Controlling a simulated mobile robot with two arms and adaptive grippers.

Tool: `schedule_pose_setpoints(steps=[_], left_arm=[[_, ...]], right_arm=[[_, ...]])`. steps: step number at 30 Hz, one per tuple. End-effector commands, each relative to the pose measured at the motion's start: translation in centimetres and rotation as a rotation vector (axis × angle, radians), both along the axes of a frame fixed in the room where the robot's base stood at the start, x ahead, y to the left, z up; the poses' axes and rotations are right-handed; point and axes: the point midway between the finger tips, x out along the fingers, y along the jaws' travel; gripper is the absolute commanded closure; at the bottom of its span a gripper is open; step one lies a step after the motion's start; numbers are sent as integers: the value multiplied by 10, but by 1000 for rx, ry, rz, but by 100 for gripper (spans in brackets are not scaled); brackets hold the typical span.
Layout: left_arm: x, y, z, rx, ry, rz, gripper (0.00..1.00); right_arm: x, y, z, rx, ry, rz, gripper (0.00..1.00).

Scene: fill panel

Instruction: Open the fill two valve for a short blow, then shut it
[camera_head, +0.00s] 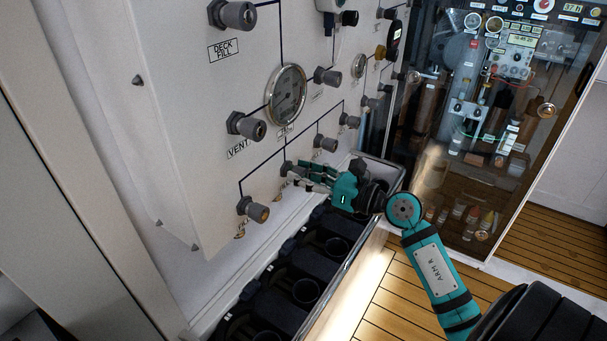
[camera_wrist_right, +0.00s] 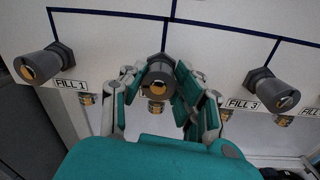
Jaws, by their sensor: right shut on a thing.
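The fill two valve is a grey knob (camera_wrist_right: 158,80) with a brass-coloured end, in the middle of the right wrist view between the FILL 1 and FILL 3 labels. My right gripper (camera_wrist_right: 158,74) has its two teal and grey fingers closed around the sides of this knob. In the head view my right gripper (camera_head: 294,171) reaches the panel (camera_head: 190,150) from the right, and its fingers partly hide the knob. The knob's own label is hidden in the wrist view. How far the valve is turned cannot be told. My left gripper is not in view.
The fill one knob (camera_wrist_right: 44,64) and fill three knob (camera_wrist_right: 272,92) flank the gripper closely. A round gauge (camera_head: 286,94) and the vent knob (camera_head: 246,126) sit higher. Below is a rack with dark round holders (camera_head: 306,291). A glass-fronted cabinet (camera_head: 480,110) stands at right.

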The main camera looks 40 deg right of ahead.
Motion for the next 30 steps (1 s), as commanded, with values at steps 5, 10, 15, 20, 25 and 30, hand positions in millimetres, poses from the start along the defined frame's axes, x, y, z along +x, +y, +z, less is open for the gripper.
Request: schedule_pose_setpoints(steps=[5, 10, 15, 20, 25, 30], left_arm=[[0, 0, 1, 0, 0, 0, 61], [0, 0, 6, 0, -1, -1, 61], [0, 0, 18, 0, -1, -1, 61], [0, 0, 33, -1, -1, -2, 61], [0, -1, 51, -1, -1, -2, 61], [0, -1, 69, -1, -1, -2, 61]], right_arm=[[0, 1, 0, 4, 3, 2, 100], [0, 1, 1, 36, 18, 3, 100], [0, 1, 3, 118, 52, 2, 100], [0, 0, 4, 235, 101, 2, 100], [0, 0, 4, 384, 164, 2, 100], [0, 0, 4, 534, 225, 1, 100]])
